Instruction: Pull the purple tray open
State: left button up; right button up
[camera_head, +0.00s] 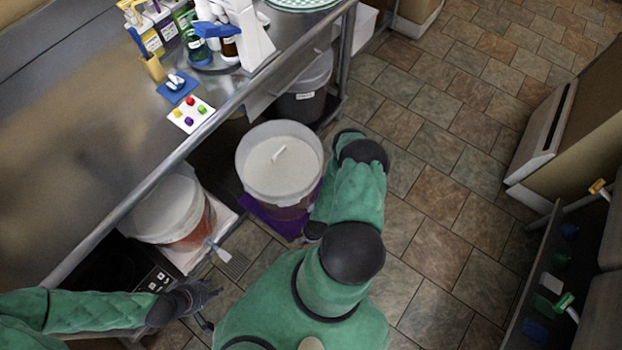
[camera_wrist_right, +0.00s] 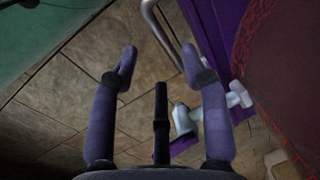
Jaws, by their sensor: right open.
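The purple tray (camera_head: 262,217) lies on the floor under a large white bucket with a lid (camera_head: 281,165), at the counter's open front. In the right wrist view its purple side (camera_wrist_right: 208,40) runs down the picture, with a curved metal bar like a handle (camera_wrist_right: 152,22) beside it. My right gripper (camera_wrist_right: 159,60) is open and empty, the bar just beyond its fingertips. In the head view my right arm hides most of that gripper and part of the tray. My left gripper (camera_head: 212,305) looks open and empty, low at the left.
A grey bin (camera_head: 305,92) stands behind. The steel counter (camera_head: 110,120) overhangs the buckets. A white tap-like fitting (camera_wrist_right: 184,118) is near my right finger. The tiled floor at right is clear.

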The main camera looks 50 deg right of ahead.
notch_tip(320, 180, up, 7)
jog(key=s, duration=0.1)
jog(key=shift+s, duration=0.15)
jog(key=shift+f, duration=0.1)
dwell(0.6)
jog(key=w+a+r+n+g+y, duration=0.1)
jog(key=w+a+r+n+y, duration=0.1)
jog(key=a+r+n, duration=0.5)
jog(key=w+a+r+n+y+p, duration=0.1)
jog(key=w+a+r+n, duration=0.3)
jog(key=a+r+n, duration=0.3)
jog(key=a+r, duration=0.4)
jog(key=r, duration=0.6)
jog(key=shift+w+a+r+n+g+y, duration=0.25)
jog(key=shift+w+a+n+g+y, duration=0.05)
jog(key=shift+w+a+g+y, duration=0.1)
